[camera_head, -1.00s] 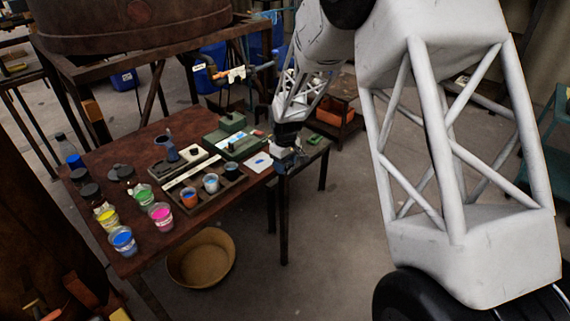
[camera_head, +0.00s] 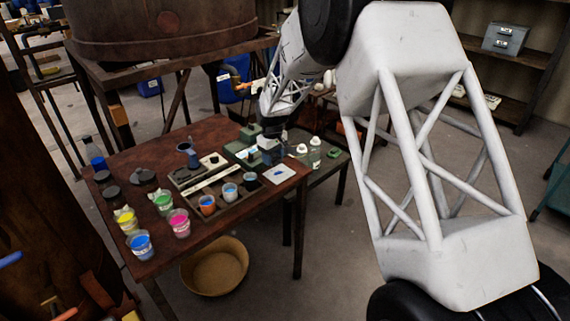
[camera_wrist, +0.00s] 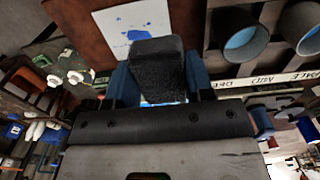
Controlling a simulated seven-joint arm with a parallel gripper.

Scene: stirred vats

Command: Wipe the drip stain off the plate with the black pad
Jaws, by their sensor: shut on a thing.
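The black pad (camera_wrist: 157,62) is a dark, rough block between the blue fingers of my gripper (camera_wrist: 160,80) in the wrist view. My gripper is shut on it. The plate (camera_wrist: 104,22) is a white square on the brown table, just beyond the pad. A blue drip stain (camera_wrist: 136,34) lies on it, with a smaller blue spot nearby. In the head view my gripper (camera_head: 269,153) is over the table, behind and left of the plate (camera_head: 272,180). The pad appears apart from the plate, but its height is unclear.
A tray (camera_head: 228,206) with several cups stands left of the plate. Several paint cups, including a pink one (camera_head: 179,223), stand at the table's front left. Two bottles (camera_head: 315,153) stand behind the plate on a side table. A tan basin (camera_head: 214,268) is on the floor.

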